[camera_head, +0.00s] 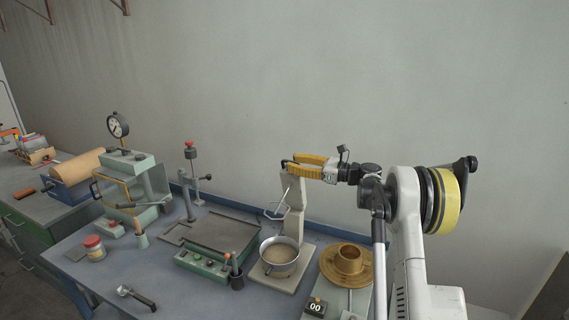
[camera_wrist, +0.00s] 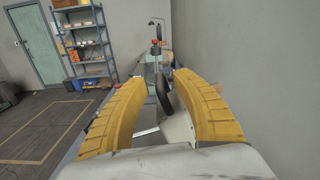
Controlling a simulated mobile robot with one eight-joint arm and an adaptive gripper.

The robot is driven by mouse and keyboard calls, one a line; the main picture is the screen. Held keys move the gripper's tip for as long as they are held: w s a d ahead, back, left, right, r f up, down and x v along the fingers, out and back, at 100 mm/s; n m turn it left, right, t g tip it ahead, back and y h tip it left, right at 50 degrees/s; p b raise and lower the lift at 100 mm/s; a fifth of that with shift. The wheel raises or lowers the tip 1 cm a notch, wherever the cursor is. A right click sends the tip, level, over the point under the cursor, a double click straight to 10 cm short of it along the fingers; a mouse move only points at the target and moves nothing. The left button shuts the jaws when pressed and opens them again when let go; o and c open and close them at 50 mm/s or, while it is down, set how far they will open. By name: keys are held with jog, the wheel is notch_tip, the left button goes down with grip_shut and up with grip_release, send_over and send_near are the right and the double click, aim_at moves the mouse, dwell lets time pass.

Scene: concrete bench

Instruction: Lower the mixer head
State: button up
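The mixer is a cream stand (camera_head: 294,222) with its head (camera_head: 291,188) tilted up, nearly upright. A bent metal beater (camera_head: 277,211) sticks out to the left of the head, above the steel bowl (camera_head: 279,262), which holds pale contents. My gripper (camera_head: 289,163) has yellow fingers and is at the top of the raised head, pointing left. In the wrist view, the fingers (camera_wrist: 160,80) are apart. A pale part of the mixer (camera_wrist: 178,128) and a dark curved piece (camera_wrist: 162,92) show between or beyond them. I cannot tell whether the fingers touch the head.
A scoop (camera_head: 135,296) lies in front. The wall is close behind.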

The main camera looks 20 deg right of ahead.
aim_at(284, 161)
jog(key=shift+x, duration=1.85)
grip_shut()
